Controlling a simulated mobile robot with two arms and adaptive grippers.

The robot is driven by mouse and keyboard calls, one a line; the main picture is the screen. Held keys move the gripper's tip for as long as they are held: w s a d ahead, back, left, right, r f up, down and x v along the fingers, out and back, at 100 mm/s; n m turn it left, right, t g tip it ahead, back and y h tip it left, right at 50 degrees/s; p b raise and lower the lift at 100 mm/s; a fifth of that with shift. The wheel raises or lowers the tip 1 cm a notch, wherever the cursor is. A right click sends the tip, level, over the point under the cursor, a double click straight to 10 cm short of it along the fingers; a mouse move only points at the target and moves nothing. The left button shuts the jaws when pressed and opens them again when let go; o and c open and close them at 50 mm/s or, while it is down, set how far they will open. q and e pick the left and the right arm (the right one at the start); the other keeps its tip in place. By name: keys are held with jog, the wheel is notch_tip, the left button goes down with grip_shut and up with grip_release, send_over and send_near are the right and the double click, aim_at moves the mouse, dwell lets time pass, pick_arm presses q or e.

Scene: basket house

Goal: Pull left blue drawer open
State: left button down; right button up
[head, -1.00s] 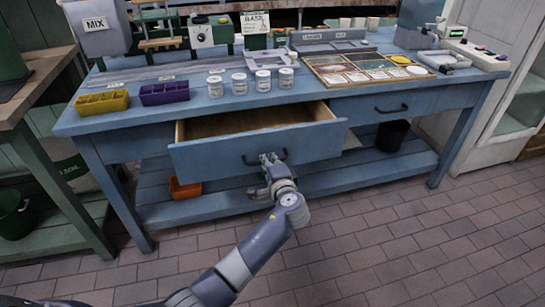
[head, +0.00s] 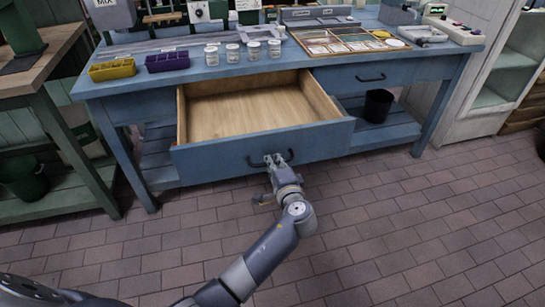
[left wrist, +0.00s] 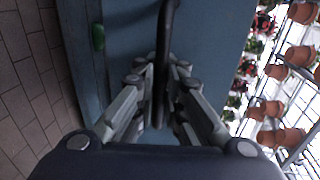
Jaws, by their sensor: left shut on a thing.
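The left blue drawer (head: 225,152) is pulled well out of the blue workbench (head: 130,92). Its bare wooden inside (head: 250,105) is empty. My left gripper (head: 273,160) is at the middle of the drawer front, shut on the dark handle (head: 290,156). In the left wrist view the dark handle (left wrist: 165,45) runs between the two fingers of the left gripper (left wrist: 160,85), with the blue drawer front (left wrist: 215,40) behind. My right gripper is not in view.
The right drawer (head: 385,75) is shut. White jars (head: 232,54), a yellow tray (head: 112,69) and a purple tray (head: 167,62) stand on the bench top. A black bucket (head: 378,106) stands on the lower shelf. The tiled floor (head: 400,220) in front is clear.

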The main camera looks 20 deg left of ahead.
pick_arm(q)
jog(key=shift+s+d+r, duration=0.1)
jog(key=shift+s+d, duration=0.1)
jog(key=shift+s, duration=0.05)
jog(key=c, duration=1.7)
grip_release()
jog(key=v, duration=1.2)
